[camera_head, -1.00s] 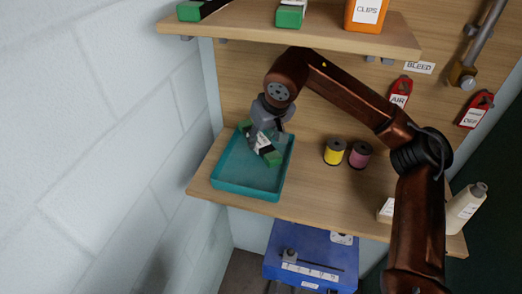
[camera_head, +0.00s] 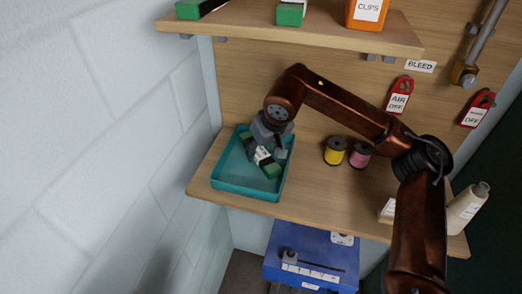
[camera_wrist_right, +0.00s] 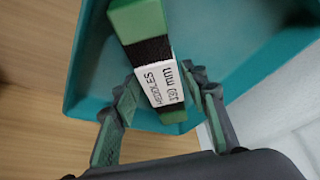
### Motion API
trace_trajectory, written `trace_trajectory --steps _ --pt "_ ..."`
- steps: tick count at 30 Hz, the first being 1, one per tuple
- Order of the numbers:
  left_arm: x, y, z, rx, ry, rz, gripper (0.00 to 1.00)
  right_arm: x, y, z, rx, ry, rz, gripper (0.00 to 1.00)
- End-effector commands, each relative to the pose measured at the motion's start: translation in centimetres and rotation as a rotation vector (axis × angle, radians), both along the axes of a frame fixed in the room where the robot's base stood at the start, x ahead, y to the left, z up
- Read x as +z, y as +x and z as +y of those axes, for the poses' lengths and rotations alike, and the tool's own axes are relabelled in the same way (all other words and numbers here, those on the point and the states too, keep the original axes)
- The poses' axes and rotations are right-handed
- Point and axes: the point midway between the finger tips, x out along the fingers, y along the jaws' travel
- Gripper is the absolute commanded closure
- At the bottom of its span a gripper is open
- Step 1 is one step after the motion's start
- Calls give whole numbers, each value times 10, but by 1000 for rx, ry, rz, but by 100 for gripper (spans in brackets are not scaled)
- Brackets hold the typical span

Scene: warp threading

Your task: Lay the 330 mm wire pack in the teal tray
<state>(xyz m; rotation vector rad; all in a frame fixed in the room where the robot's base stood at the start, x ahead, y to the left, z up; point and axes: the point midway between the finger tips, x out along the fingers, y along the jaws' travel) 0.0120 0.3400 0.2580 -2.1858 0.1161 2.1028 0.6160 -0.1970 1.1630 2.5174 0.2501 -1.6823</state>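The wire pack (camera_head: 271,171) is a green bar with a black band and a white label. It lies inside the teal tray (camera_head: 232,187). In the right wrist view the pack (camera_wrist_right: 160,85) shows a label that seems to read "330 mm" and "HEDDLES". My right gripper (camera_head: 267,153) is low over the tray, above the pack. In the wrist view its fingers (camera_wrist_right: 160,79) stand apart on both sides of the pack and look open, with little gap at the tips. The tray floor (camera_wrist_right: 215,30) shows beneath. My left gripper is out of view.
A yellow spool (camera_head: 334,152) and a pink spool (camera_head: 359,155) stand right of the tray. A white bottle (camera_head: 465,207) is at the shelf's right end. An upper shelf (camera_head: 320,35) overhangs the back. A wall (camera_head: 110,140) is close on the left.

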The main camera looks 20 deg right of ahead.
Motion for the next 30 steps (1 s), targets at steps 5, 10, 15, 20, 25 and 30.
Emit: trace_trajectory --steps 5,10,15,20,25,30 --pt "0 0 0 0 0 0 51 0 0 0 0 0 0 51" --pt "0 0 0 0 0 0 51 1 0 0 0 0 0 51" --pt "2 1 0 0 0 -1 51 15 -4 -1 1 -1 -4 51" --pt "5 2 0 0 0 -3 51 41 -14 -3 0 1 -5 51" --pt "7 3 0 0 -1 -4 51 63 -23 -5 0 1 -3 51" --pt "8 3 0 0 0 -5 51 73 -28 -6 0 -1 -2 51"
